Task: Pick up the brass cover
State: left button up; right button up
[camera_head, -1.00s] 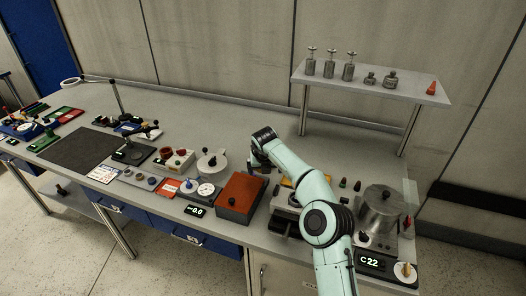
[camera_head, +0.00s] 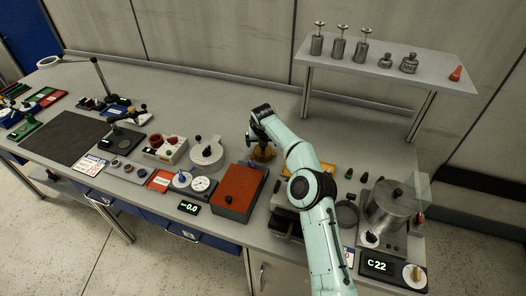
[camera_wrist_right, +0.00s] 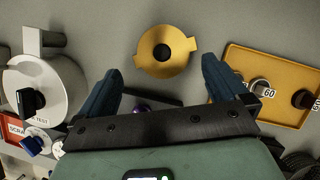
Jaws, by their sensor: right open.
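The brass cover (camera_wrist_right: 166,52) is a flat golden disc with two side tabs and a black knob in its middle. It lies on the grey bench top, at the top middle of the right wrist view. In the head view the brass cover (camera_head: 264,154) is partly hidden by my right gripper (camera_head: 257,143). In the wrist view my right gripper (camera_wrist_right: 163,76) is open, with its two dark blue fingers spread wide and nothing between them. The cover lies beyond the fingertips, roughly centred between them and apart from them. My left gripper is not in view.
A white round pot (camera_wrist_right: 42,90) with a black knob stands left of the cover. A yellow tray (camera_wrist_right: 270,84) with small weights lies to its right. A red-topped box (camera_head: 240,188) stands in front. The bench behind the cover is bare, up to a raised shelf (camera_head: 390,68).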

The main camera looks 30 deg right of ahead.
aim_at(263, 149)
jog(key=shift+w+d+f, duration=0.15)
jog(key=shift+w+f, duration=0.2)
jog(key=shift+f, duration=0.2)
jog(key=x, duration=0.3)
jog(key=shift+s+d+f, duration=0.1)
jog(key=shift+s+f, duration=0.2)
jog(key=shift+p+x, duration=0.3)
jog(key=shift+x, duration=0.6)
jog(key=shift+r, duration=0.15)
jog(key=c, duration=1)
